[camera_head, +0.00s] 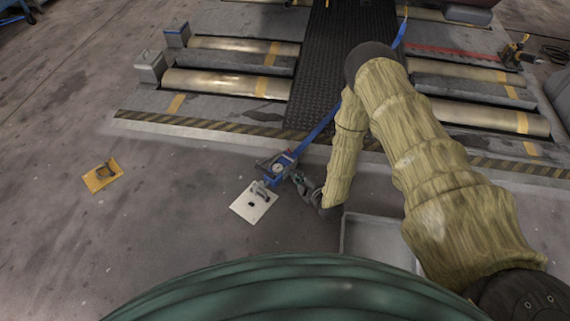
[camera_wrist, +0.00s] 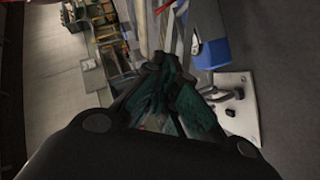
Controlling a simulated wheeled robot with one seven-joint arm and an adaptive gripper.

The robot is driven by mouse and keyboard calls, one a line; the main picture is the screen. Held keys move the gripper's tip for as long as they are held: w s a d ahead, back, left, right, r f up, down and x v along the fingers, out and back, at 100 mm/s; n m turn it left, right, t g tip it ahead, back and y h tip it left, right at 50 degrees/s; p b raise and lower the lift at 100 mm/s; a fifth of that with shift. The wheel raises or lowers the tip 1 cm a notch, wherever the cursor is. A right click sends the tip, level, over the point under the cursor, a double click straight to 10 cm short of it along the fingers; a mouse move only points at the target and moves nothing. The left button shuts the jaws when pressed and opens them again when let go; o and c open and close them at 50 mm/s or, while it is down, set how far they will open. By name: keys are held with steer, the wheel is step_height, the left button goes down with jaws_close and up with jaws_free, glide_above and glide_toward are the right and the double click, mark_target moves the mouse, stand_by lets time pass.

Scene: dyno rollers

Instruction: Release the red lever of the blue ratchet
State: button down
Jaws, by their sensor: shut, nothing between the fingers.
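The blue ratchet (camera_head: 280,167) lies on the floor at the end of a blue strap (camera_head: 318,130), by a white anchor plate (camera_head: 252,204). In the wrist view the blue ratchet body (camera_wrist: 212,54) is right of my fingers, with the white plate (camera_wrist: 243,105) below it. My gripper (camera_head: 300,180) is just right of the ratchet in the head view; I cannot tell whether it touches. In the wrist view the dark green fingers of my gripper (camera_wrist: 163,62) come together at the tips with nothing between them.
A grey tray (camera_head: 350,238) is on the floor below my forearm. A yellow anchor plate (camera_head: 102,176) lies at the left. The roller bed with its striped edge (camera_head: 200,124) and black ramp (camera_head: 335,60) is beyond the ratchet.

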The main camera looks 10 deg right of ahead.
mark_target(289, 151)
steer(key=w+d+f+n+t+y+b, duration=0.1)
steer(key=w+f+n+t+b, duration=0.1)
steer(key=w+f+n+b, duration=0.1)
steer(key=w+f+b, duration=0.1)
steer(key=f+b, duration=0.1)
steer(key=shift+w+n+t+b, duration=0.3)
steer(key=shift+w+b, duration=0.05)
steer(key=shift+w, duration=0.05)
steer(key=shift+d, duration=0.1)
steer(key=b+x, duration=0.4)
steer(key=x, duration=0.4)
steer(key=shift+w+f, duration=0.1)
steer(key=shift+w, duration=0.05)
steer(key=shift+b+x, duration=0.35)
steer(key=shift+x, duration=0.5)
